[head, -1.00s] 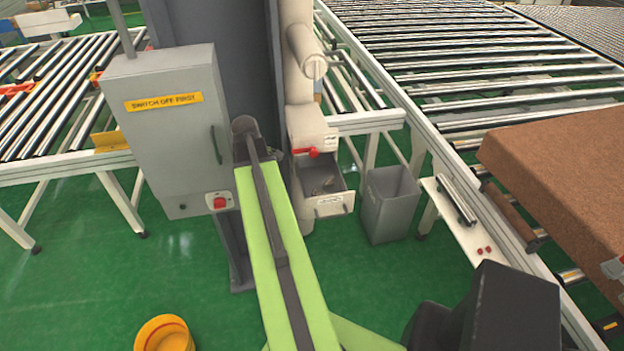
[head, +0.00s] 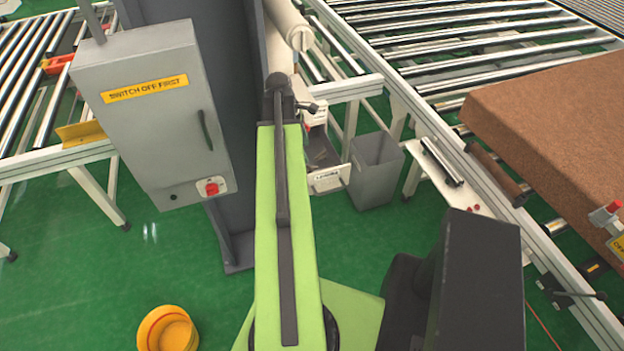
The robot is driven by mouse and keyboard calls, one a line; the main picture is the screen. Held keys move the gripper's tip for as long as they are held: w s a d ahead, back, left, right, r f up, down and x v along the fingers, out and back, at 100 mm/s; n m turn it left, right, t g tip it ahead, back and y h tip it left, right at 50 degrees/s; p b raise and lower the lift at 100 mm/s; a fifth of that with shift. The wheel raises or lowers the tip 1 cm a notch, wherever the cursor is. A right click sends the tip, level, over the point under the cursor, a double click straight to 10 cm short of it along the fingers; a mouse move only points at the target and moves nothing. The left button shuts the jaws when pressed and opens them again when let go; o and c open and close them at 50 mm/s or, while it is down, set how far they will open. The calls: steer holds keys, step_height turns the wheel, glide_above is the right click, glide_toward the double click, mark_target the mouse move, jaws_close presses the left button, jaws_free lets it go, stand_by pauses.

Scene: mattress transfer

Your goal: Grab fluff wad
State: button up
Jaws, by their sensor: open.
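My arm reaches forward, and its dark end is near the top middle of the head view. Only a small part of my gripper (head: 312,107) shows, beside the arm's end and in front of the white housing; it is open. Below and behind it, an open drawer (head: 329,179) with a white labelled front sticks out of the housing. Its dark inside is partly covered by my arm. I cannot make out the fluff wad in it now.
A grey bin (head: 376,172) stands right of the drawer. A grey switch cabinet (head: 155,130) is on the left. A brown mattress (head: 550,125) lies on the right conveyor (head: 430,120). A yellow round container (head: 167,330) is on the green floor.

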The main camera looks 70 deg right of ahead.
mark_target(311, 167)
steer(key=b+x, duration=0.4)
steer(key=x, duration=0.1)
steer(key=shift+d+f, duration=0.1)
steer(key=shift+f, duration=0.3)
steer(key=shift+s+r, duration=0.1)
steer(key=shift+s, duration=0.05)
steer(key=b+x, duration=0.5)
steer(key=shift+d+f, duration=0.15)
steer(key=shift+f, duration=0.1)
steer(key=shift+r, duration=0.2)
steer(key=shift+c, duration=0.4)
jaws_close()
step_height(311, 167, up, 10)
steer(key=p, duration=1)
steer(key=shift+r, duration=0.15)
